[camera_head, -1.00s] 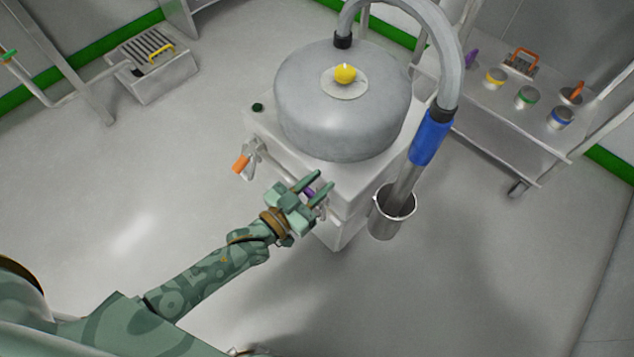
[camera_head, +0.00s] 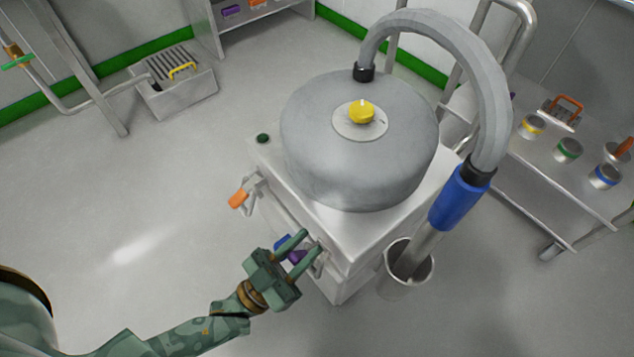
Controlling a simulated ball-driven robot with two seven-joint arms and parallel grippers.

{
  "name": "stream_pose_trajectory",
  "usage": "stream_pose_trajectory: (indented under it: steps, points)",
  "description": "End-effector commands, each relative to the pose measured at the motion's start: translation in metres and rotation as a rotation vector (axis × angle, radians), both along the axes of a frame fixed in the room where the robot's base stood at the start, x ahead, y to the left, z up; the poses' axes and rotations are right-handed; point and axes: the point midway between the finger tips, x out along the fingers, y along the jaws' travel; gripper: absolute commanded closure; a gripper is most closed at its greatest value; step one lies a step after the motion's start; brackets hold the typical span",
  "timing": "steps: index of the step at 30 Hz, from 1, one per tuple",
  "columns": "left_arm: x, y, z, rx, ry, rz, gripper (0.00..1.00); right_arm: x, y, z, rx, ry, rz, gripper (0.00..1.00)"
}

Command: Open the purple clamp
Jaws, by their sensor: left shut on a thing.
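The purple clamp (camera_head: 296,257) is on the front side of the white machine (camera_head: 345,262), near its right corner. Only a small purple part shows between the fingers of my left gripper (camera_head: 302,245). The left gripper is shut on the purple clamp, and its fingers and body hide most of it. My right gripper is not in view.
A grey drum (camera_head: 330,165) with a yellow knob (camera_head: 361,111) tops the machine. An orange-handled clamp (camera_head: 240,198) is left of the gripper; a blue part (camera_head: 282,243) is beside it. A blue-gripped hose (camera_head: 458,200) enters a metal cup (camera_head: 393,287).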

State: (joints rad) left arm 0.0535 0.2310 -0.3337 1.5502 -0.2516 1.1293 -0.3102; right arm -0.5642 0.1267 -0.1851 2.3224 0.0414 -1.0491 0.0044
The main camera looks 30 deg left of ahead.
Motion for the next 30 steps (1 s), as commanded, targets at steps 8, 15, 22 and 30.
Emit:
stream_pose_trajectory:
  steps: [8,15,22,30]
  points:
    - [-0.011,0.004,-0.009,-0.055,-0.143,0.001,0.95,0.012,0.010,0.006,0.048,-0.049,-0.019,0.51]
    - [-0.015,0.006,-0.011,-0.079,-0.207,0.000,0.95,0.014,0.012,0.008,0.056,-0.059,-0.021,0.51]
    - [-0.016,0.006,-0.012,-0.084,-0.222,0.000,0.95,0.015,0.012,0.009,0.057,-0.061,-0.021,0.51]
    - [-0.016,0.006,-0.012,-0.084,-0.222,0.000,0.67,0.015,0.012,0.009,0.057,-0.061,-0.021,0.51]
